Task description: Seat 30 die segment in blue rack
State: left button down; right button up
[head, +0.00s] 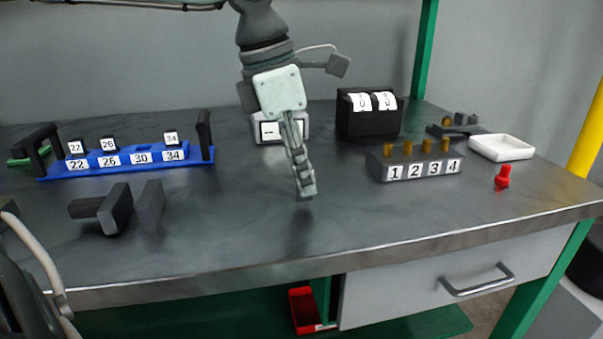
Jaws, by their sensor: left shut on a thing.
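The blue rack (190,157) stands at the left of the bench, its front labels reading 22, 26, 30 and 34. Small dark segments stand behind labels 22 (76,147), 26 (108,144) and 34 (171,138); the place at 30 is empty. My left gripper (305,190) points down above the bench, right of the rack and apart from it. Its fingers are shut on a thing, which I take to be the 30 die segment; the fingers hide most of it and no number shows. My right gripper is not in view.
Dark grey blocks (116,208) lie in front of the rack. A numbered block with brass pegs (421,165), a black counter box (369,118), a white tray (501,148) and a red piece (503,177) stand at the right. The front middle of the bench is clear.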

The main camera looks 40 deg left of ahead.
pick_arm(q)
jog(key=shift+r+p, duration=0.7)
jog(key=shift+r, duration=0.65)
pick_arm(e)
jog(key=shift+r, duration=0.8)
pick_arm(q)
jog(key=w+a+r+p, duration=0.15)
jog(key=a+r, duration=0.25)
jog(key=a, duration=0.5)
jog(key=s+a+r+p, duration=0.1)
jog(key=s+a, duration=0.3)
jog(key=a, duration=0.9)
jog(key=s+a+p, duration=0.1)
jog(key=s+a, duration=0.3)
jog(key=a, duration=0.9)
jog(key=shift+s+r, duration=0.2)
jog(key=shift+r, duration=0.15)
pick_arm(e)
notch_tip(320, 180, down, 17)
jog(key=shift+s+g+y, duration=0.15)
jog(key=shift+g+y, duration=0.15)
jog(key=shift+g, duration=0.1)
pick_arm(q)
jog(key=shift+f, duration=0.15)
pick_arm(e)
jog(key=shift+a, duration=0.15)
